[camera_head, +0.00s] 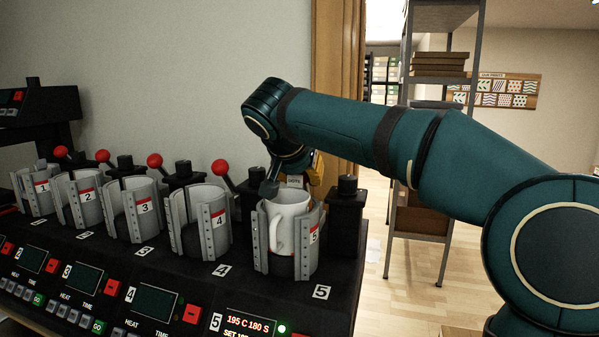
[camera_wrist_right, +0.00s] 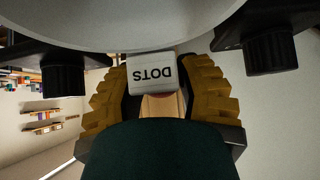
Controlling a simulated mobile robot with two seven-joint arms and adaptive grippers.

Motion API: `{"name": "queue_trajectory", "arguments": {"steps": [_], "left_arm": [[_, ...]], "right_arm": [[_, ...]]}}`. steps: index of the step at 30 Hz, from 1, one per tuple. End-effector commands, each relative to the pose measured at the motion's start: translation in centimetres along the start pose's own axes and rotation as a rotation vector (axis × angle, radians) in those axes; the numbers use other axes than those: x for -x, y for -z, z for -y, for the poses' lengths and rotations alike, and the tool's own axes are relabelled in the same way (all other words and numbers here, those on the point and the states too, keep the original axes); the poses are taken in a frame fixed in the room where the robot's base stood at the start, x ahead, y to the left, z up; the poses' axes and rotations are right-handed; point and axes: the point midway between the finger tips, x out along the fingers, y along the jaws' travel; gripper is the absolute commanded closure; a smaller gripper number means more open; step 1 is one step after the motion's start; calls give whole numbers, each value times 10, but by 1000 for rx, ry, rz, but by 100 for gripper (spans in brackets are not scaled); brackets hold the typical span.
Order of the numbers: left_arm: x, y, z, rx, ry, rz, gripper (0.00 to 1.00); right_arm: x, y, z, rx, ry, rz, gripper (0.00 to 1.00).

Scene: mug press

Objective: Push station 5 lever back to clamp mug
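A white mug (camera_head: 290,222) sits upright in the grey station 5 holder (camera_head: 307,262), its handle toward me. Grey jaws stand around it. The station 5 lever cannot be made out in the head view; my right arm and the mug cover that area. My right gripper (camera_head: 300,172) is just behind the mug, partly hidden. A bit of red shows below the tag. My left gripper is not in view.
Stations 1 to 4 stand in a row to the left, with empty holders and red-knobbed levers, such as the station 4 lever (camera_head: 220,167). A black post (camera_head: 346,215) stands right of station 5. The control panel (camera_head: 155,300) runs along the front. A shelf rack (camera_head: 437,130) stands behind.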

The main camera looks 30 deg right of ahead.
Motion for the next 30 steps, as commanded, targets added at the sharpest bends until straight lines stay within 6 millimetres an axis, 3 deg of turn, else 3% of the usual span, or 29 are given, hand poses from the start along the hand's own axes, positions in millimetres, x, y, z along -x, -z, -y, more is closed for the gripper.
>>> {"name": "queue_trajectory", "arguments": {"steps": [30], "left_arm": [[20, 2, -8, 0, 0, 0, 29]], "right_arm": [[-8, 31, 0, 0, 1, -2, 79]]}}
